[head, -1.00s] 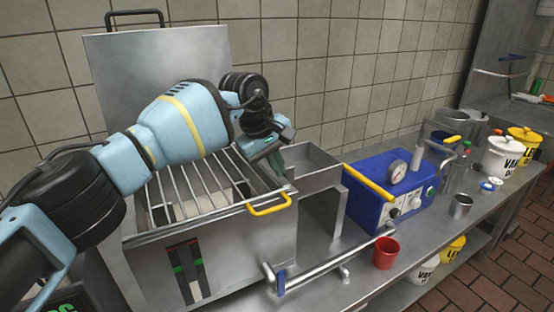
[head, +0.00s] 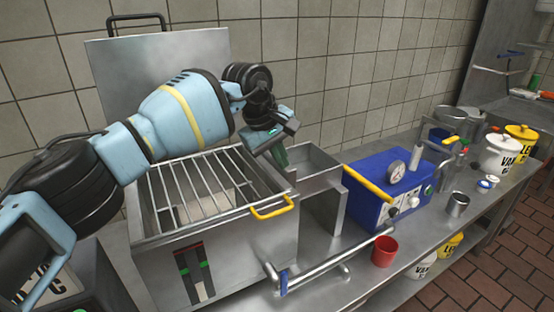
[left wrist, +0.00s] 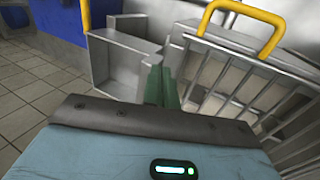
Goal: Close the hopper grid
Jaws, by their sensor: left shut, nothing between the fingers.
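The hopper grid (head: 196,191), a rack of metal bars with a yellow handle (head: 272,207), lies across the open top of the metal hopper (head: 240,251). The handle is at the front right rim. The grid (left wrist: 231,83) and its handle (left wrist: 244,19) also show at the right of the left wrist view. My left gripper (head: 281,158) is above the hopper's right back corner, apart from the handle. Its green fingers (left wrist: 161,86) are shut and empty. My right gripper is in neither view now.
The hopper's lid (head: 160,75) stands upright behind it. A metal chute box (head: 318,168) adjoins on the right. Beyond are a blue machine (head: 375,185) with a yellow lever and a red cup (head: 384,251) on the counter. A tiled wall stands behind.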

